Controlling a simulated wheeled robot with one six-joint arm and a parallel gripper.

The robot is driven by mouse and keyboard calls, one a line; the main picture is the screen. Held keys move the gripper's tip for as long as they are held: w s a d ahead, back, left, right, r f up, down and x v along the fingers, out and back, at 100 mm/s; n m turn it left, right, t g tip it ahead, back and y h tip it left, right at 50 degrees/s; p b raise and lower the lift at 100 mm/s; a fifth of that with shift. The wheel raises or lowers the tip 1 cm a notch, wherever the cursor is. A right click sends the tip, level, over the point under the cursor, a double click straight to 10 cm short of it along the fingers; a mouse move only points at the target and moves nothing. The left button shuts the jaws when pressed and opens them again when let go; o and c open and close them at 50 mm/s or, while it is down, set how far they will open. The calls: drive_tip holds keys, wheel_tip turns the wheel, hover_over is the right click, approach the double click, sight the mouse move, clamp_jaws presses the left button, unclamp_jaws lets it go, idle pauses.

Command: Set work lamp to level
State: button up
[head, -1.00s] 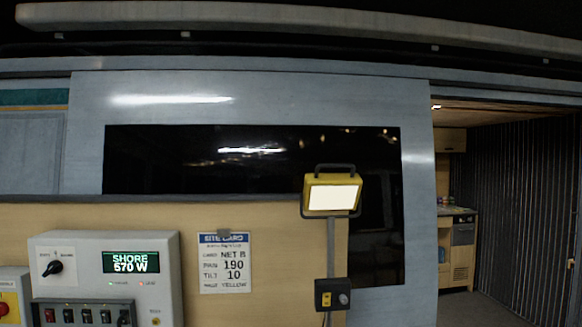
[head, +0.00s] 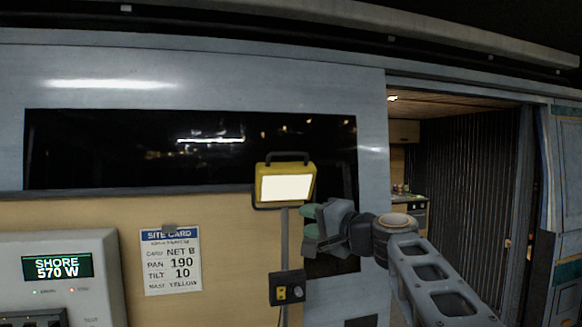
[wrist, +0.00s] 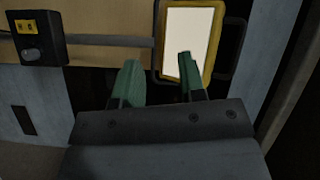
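The work lamp (head: 285,187) is a yellow-framed panel with a bright white face and a dark handle on top. My gripper (head: 310,225) is just right of the post, below the lamp. In the wrist view the lamp (wrist: 188,40) appears sideways at the upper middle, and the switch box (wrist: 38,38) is at upper left. My gripper's two green fingers (wrist: 157,75) are apart with nothing between them. The right finger overlaps the lamp's face in that view; contact cannot be told.
A site card (head: 171,262) left of the post reads PAN 190, TILT 10. A grey power panel (head: 60,270) showing SHORE 570 W is at lower left. A dark window (head: 120,150) is behind. An open doorway (head: 460,150) lies to the right.

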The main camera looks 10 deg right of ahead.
sight(292, 155)
drive_tip(key=d+r+m+t, duration=0.2)
drive_tip(key=d+r+t, duration=0.2)
drive_tip(key=r, duration=0.5)
drive_tip(key=shift+y, duration=0.4)
drive_tip(key=p+x, duration=0.3)
drive_tip(key=x, duration=0.3)
drive_tip(key=p+x, duration=0.3)
drive_tip(key=x, duration=0.3)
drive_tip(key=shift+w+d+r, duration=0.1)
drive_tip(key=shift+w+r, duration=0.15)
drive_tip(key=shift+r, duration=0.05)
drive_tip(key=shift+w+a+r, duration=0.1)
drive_tip(key=shift+w+a, duration=0.2)
drive_tip(key=shift+w, duration=0.3)
drive_tip(key=shift+c, duration=0.3)
clamp_jaws()
